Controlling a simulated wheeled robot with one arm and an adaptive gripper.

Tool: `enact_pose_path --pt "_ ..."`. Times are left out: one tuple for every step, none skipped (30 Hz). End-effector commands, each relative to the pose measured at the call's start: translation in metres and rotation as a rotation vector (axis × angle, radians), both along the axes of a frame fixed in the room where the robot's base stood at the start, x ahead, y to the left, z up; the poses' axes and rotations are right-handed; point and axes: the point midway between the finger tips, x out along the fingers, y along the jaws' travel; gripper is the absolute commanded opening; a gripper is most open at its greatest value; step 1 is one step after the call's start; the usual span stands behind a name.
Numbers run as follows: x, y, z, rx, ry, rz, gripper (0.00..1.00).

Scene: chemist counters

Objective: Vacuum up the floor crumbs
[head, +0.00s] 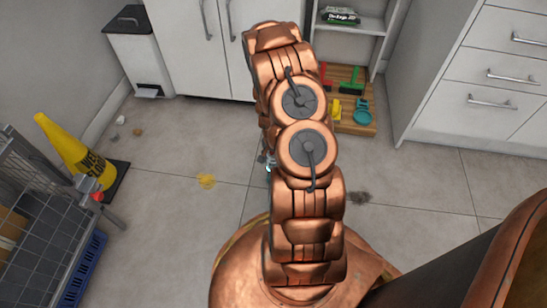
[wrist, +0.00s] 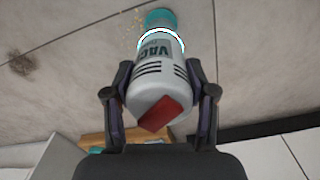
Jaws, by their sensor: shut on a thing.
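My gripper (wrist: 159,78) is shut around a handheld vacuum (wrist: 158,92) in the wrist view. The vacuum has a grey-white body with "VAC" lettering, black stripes, a red end, a bright ring and a teal nozzle (wrist: 159,18). The nozzle points to the top of the picture, over the tiled floor. Small tan crumbs (wrist: 131,17) lie on the floor just left of the nozzle. I cannot tell whether the nozzle touches the floor. In the head view my arm hides the crumbs and nearly all of the gripper and vacuum.
A yellow wet-floor sign (head: 66,146) and a wire cart (head: 42,205) stand left. A black-lidded bin (head: 136,55), white cabinets (head: 203,45) and a wooden board (head: 352,122) with coloured tools are behind.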

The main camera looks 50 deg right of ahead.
Motion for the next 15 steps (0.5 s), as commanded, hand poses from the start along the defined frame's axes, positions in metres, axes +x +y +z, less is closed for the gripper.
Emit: enact_pose_path --pt "0.000 0.000 0.001 -0.001 0.000 0.000 0.21" --pt "0.000 0.000 0.001 -0.001 0.000 0.000 0.21" --pt "0.000 0.001 0.001 -0.001 0.000 0.000 0.21" --pt "-0.001 0.001 0.001 -0.001 0.000 0.000 0.21" --pt "-0.001 0.002 0.001 -0.001 0.000 0.000 0.21" --pt "-0.002 0.003 0.001 -0.001 0.000 0.000 0.21" --pt "-0.003 0.004 0.001 -0.002 -0.001 0.000 0.21" --pt "-0.004 0.005 0.001 -0.002 -0.001 0.000 0.21" --pt "-0.005 0.006 0.001 -0.001 0.000 0.000 0.21" --pt "-0.005 0.008 0.001 -0.001 0.000 0.000 0.21" --pt "-0.006 0.009 0.001 0.000 0.000 -0.001 0.21" --pt "-0.008 0.011 0.001 0.001 0.001 -0.001 0.21" --pt "-0.009 0.012 0.001 0.001 0.001 -0.001 0.21" --pt "-0.010 0.013 0.001 0.002 0.002 -0.001 0.21" --pt "-0.011 0.015 0.001 0.002 0.002 0.000 0.21"
